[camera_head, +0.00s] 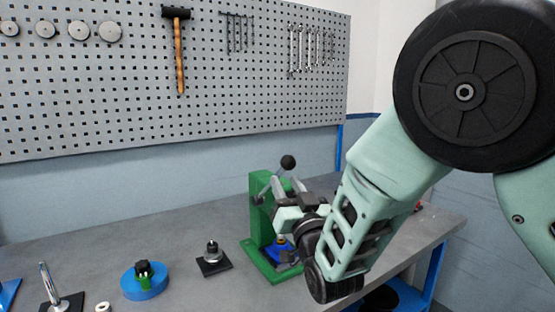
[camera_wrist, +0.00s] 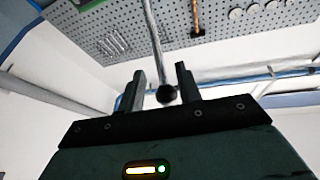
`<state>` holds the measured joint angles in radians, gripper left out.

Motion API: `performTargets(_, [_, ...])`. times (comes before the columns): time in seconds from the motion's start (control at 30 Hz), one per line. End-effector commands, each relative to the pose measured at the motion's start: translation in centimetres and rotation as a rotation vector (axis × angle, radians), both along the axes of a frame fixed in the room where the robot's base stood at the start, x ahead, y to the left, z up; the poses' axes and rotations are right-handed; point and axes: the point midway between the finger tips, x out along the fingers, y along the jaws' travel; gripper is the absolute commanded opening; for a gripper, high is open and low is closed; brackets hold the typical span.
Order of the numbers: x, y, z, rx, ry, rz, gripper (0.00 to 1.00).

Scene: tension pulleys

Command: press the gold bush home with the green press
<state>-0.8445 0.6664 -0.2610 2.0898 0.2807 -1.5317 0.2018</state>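The green press (camera_head: 262,208) stands on the bench, partly hidden behind my gripper and arm. Its lever ends in a black ball knob (camera_head: 288,162), above my fingers. The gold bush (camera_head: 281,240) shows as a small gold spot over a blue holder (camera_head: 279,254) at the press base; its seating is too small to tell. My gripper (camera_head: 288,186) is beside the press with its fingers pointing up. In the wrist view the fingers (camera_wrist: 162,78) are apart, and the ball knob (camera_wrist: 167,95) on its rod appears between them with gaps at both sides. I cannot tell its depth.
Left of the press, a black-based fixture (camera_head: 213,260), a blue round fixture (camera_head: 145,280), a small white ring (camera_head: 103,307) and a metal post on a black base (camera_head: 50,289) stand on the bench (camera_head: 185,242). A pegboard (camera_head: 130,100) with tools hangs behind.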

Motion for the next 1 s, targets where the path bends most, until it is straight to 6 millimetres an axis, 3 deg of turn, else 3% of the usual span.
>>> performTargets(0.1, [2.1, 0.8, 1.3, -0.001, -0.002, -0.001, 0.34])
performTargets(0.33, [4.8, 2.0, 2.4, 0.000, -0.001, 0.000, 0.34])
performTargets(0.77, [5.7, 2.4, 2.5, 0.000, 0.001, -0.001, 0.34])
performTargets(0.9, [5.7, 2.4, 2.5, 0.000, 0.001, -0.001, 0.00])
performTargets(1.0, [5.7, 2.4, 2.5, 0.000, 0.001, -0.001, 0.00])
